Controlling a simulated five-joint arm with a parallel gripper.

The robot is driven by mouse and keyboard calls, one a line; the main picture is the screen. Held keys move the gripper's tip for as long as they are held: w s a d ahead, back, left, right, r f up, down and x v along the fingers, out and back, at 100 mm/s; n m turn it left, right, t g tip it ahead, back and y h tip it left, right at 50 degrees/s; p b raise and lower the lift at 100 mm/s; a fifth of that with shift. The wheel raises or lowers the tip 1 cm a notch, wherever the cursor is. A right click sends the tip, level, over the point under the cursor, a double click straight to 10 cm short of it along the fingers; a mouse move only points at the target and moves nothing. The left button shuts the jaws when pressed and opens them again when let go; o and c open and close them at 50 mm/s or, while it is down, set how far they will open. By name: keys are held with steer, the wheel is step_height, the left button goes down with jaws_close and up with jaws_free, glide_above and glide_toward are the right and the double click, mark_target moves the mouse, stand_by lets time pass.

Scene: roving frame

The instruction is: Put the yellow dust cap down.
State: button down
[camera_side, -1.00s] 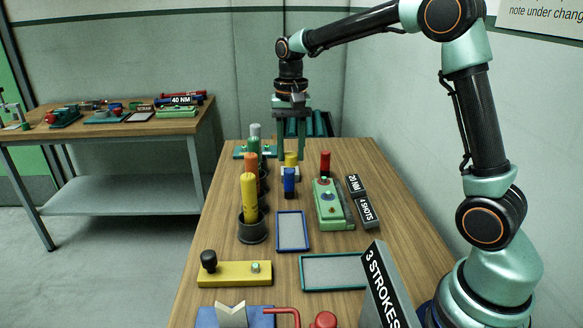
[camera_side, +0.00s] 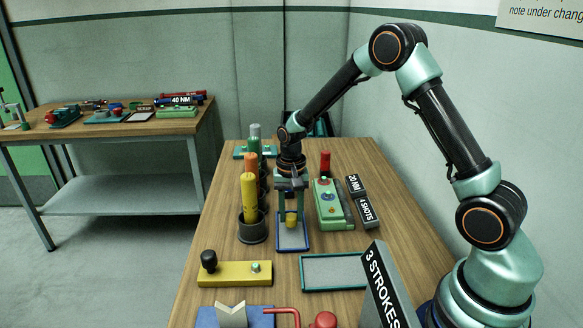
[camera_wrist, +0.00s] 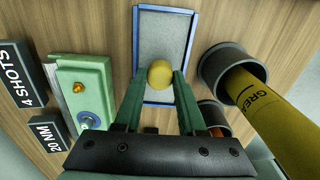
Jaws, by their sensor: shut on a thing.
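The yellow dust cap (camera_side: 291,219) is between my gripper's fingertips (camera_side: 291,214). My gripper is shut on it, with one green finger on each side. The cap is over the blue-rimmed grey tray (camera_side: 293,242); I cannot tell whether its underside touches the tray. In the wrist view, the cap (camera_wrist: 160,74) shows as a round yellow top between the fingers (camera_wrist: 160,82), against the near-middle part of the tray (camera_wrist: 163,35). The tray holds nothing else that I can see.
A green box with knobs (camera_side: 330,205) stands close on the right. A yellow tube in a dark cup (camera_side: 250,205) stands close on the left, with more tubes behind. A teal-rimmed tray (camera_side: 332,272) and a yellow block (camera_side: 234,274) lie nearer the camera.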

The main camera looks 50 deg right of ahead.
mark_target(291, 215)
steer(key=shift+f, duration=0.95)
steer(key=shift+f, duration=0.15)
steer(key=shift+c, duration=2.4)
jaws_free()
step_height(291, 215, up, 12)
steer(key=f, duration=0.1)
steer(key=s+a+r+n+t, duration=0.2)
steer(key=s+r+n, duration=0.2)
steer(key=s+r, duration=0.2)
steer(key=s+a+r+n+t, duration=0.3)
steer(key=s+r, duration=0.3)
steer(key=s, duration=0.3)
steer(key=shift+s+a+r+n+t, duration=0.15)
steer(key=shift+s+r+n+t, duration=0.2)
steer(key=shift+n, duration=0.55)
